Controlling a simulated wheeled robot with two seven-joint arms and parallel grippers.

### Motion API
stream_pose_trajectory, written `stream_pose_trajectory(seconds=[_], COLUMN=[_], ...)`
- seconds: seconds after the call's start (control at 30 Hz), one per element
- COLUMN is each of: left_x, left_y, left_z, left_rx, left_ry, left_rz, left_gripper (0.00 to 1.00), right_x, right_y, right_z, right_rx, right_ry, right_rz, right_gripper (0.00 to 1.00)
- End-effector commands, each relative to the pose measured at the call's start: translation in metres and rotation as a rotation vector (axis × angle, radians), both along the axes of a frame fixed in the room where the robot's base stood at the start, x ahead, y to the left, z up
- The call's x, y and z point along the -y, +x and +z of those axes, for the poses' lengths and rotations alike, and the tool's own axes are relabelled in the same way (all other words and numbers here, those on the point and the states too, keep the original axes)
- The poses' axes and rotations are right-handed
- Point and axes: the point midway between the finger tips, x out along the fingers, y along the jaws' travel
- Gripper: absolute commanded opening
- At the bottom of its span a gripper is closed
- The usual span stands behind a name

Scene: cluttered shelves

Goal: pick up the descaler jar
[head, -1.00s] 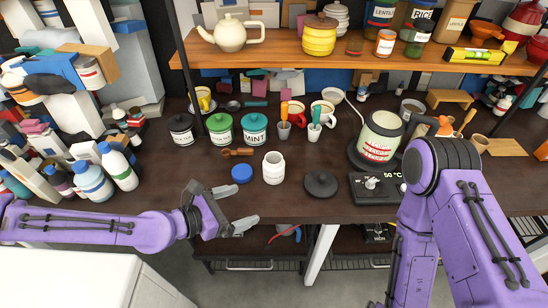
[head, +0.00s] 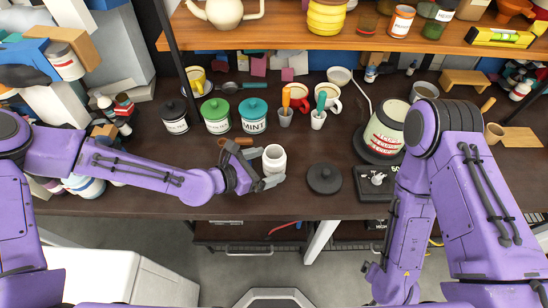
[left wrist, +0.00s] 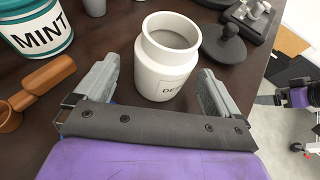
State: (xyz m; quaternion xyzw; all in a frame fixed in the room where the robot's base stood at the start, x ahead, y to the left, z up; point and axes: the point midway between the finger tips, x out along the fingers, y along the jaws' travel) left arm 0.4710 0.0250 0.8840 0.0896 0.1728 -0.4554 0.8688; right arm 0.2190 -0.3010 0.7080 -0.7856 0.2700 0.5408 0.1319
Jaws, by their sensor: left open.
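The descaler jar is the white, open-topped jar (head: 274,160) standing upright near the front of the dark counter. Its label, partly readable as "DE", shows in the left wrist view (left wrist: 170,68). My left gripper (head: 264,168) is open, with its fingers on either side of the jar's near part. In the left wrist view the open fingers (left wrist: 158,82) flank the jar with a gap on each side, and it appears untouched. My right arm hangs down at the right; its gripper is not clear enough to judge.
A teal MINT jar (head: 253,117) and a green-lidded jar (head: 216,117) stand behind left. A wooden scoop (left wrist: 38,92) lies beside the left finger. A black round lid (head: 324,179) and a scale (head: 374,184) are to the right. A shelf (head: 330,40) spans above.

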Motion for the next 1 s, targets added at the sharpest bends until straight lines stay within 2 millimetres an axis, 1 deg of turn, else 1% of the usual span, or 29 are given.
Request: stream_pose_trajectory(seconds=[0.03,0.1,0.17,0.4,0.43,0.47,0.5,0.57,0.6,0.63,0.87,1.0], left_x=[0.008,0.016,0.021,0.022,0.022,0.022,0.022,0.022,0.022,0.022,0.022,0.022], left_y=[0.002,0.009,0.012,0.015,0.015,0.015,0.014,0.014,0.014,0.014,0.015,0.015], left_z=[0.003,-0.004,-0.007,-0.009,-0.009,-0.009,-0.009,-0.009,-0.009,-0.009,-0.008,0.0], left_rx=[0.0,-0.002,-0.001,0.0,0.0,0.0,0.0,0.0,0.0,0.0,0.001,0.003], left_ry=[0.002,0.003,0.002,0.0,0.0,0.0,0.0,0.0,0.0,0.0,-0.001,0.0], left_rz=[-0.005,-0.002,-0.001,0.001,0.001,0.001,0.001,0.001,0.001,0.001,0.001,0.0], left_gripper=[0.97,0.97,0.97,0.97,0.9,0.8,0.67,0.48,0.35,0.32,0.32,0.32], right_x=[0.0,0.0,0.0,0.0,0.0,0.0,0.0,0.0,0.0,0.0,0.0,0.0], right_y=[0.0,0.0,0.0,0.0,0.0,0.0,0.0,0.0,0.0,0.0,0.0,0.0], right_z=[0.009,0.01,0.011,0.01,0.01,0.01,0.01,0.01,0.01,0.01,0.01,0.009], right_rx=[0.0,0.0,0.0,0.0,0.0,0.0,0.0,0.0,0.0,0.0,0.0,0.0], right_ry=[0.0,0.0,0.0,0.0,0.0,0.0,0.0,0.0,0.0,0.0,0.0,0.0], right_rz=[0.0,0.0,0.0,0.0,0.0,0.0,0.0,0.0,0.0,0.0,0.0,0.0], right_gripper=[1.0,1.0,1.0,1.0,1.0,1.0,1.0,1.0,1.0,1.0,1.0,1.0])
